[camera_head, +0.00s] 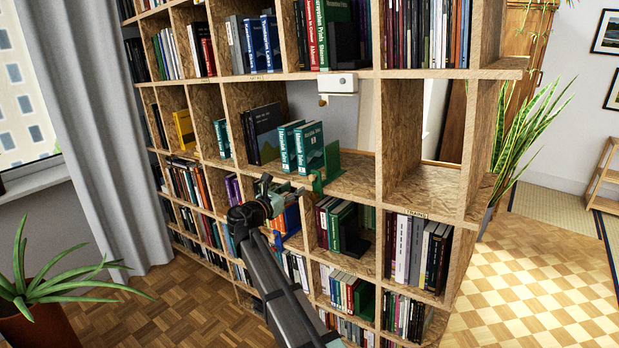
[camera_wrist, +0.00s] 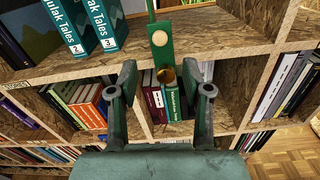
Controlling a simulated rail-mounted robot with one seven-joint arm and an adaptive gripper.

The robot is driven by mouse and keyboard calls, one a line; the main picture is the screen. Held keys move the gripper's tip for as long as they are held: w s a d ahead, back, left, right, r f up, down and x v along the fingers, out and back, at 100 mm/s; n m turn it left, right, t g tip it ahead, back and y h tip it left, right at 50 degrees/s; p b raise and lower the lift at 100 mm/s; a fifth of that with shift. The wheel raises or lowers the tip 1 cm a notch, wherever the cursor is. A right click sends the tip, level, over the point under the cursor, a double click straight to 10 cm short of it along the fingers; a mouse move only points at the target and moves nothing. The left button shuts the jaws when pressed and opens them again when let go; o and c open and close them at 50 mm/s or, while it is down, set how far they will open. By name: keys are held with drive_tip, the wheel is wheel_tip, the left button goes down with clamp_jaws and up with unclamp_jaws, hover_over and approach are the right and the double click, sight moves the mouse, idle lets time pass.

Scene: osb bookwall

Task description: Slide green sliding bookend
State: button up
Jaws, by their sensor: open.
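The green sliding bookend (camera_head: 330,167) stands on the middle shelf, just right of the two teal books (camera_head: 302,147). In the wrist view the green bookend (camera_wrist: 161,52) shows top centre, with a round brass-coloured part on its front and another just below. My gripper (camera_head: 292,192) is in front of that shelf's edge, near the bookend. In the wrist view my gripper (camera_wrist: 168,82) is open, with one finger on each side of the lower brass part. I cannot tell whether the fingers touch it. Nothing is clearly held.
The shelf right of the bookend (camera_head: 355,182) is bare up to an upright divider (camera_head: 400,125). A white box-like fitting (camera_head: 338,84) hangs under the shelf above. Green and dark books (camera_head: 340,222) fill part of the compartment below. A dark book (camera_head: 262,132) leans left of the teal books.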

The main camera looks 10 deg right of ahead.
sight(311, 179)
drive_tip(key=p+x, duration=0.2)
drive_tip(key=x, duration=0.7)
drive_tip(key=shift+w+d, duration=0.15)
clamp_jaws()
